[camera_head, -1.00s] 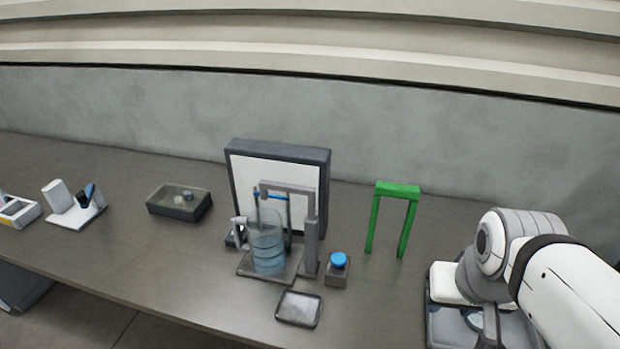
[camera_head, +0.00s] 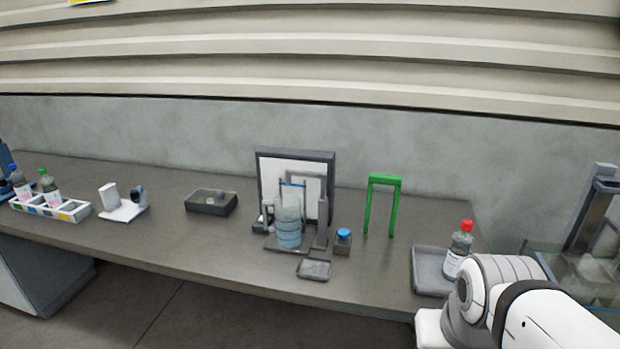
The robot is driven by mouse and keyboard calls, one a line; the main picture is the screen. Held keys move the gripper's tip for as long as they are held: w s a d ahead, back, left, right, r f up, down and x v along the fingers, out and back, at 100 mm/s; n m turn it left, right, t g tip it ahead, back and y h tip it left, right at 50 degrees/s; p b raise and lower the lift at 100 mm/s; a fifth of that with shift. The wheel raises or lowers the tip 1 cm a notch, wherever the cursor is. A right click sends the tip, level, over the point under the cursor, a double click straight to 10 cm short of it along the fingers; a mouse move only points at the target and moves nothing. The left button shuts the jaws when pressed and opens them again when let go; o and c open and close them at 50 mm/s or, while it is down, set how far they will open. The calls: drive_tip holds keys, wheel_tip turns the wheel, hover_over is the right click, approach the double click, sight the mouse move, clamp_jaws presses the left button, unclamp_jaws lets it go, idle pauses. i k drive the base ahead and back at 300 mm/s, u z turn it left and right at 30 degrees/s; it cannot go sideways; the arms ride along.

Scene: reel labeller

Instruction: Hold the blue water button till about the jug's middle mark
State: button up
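The blue water button (camera_head: 343,233) sits on top of a small dark box (camera_head: 342,245) to the right of the water stand. The clear jug (camera_head: 288,226) stands upright on the stand's base, under a blue-barred frame, in front of a white panel with a dark border (camera_head: 267,179). Bluish water shows in the jug, with ring marks on its wall; the exact level against the middle mark is too small to tell. My white and grey arm is at the lower right, well away from the button. My gripper's fingers are not visible.
A small grey tray (camera_head: 314,269) lies in front of the stand. A green arch (camera_head: 384,180) stands right of the button. A red-capped bottle (camera_head: 459,250) stands in a grey tray (camera_head: 428,264) near my arm. A dark box (camera_head: 210,207) and a bottle rack (camera_head: 72,213) are leftward.

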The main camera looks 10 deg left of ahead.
sight(343, 234)
drive_tip(key=u, duration=0.55)
drive_tip(key=i, duration=1.5)
drive_tip(key=u, duration=0.1)
drive_tip(key=k, duration=0.55)
drive_tip(key=z, duration=2.3)
drive_tip(key=k, duration=0.25)
drive_tip(key=u, duration=0.1)
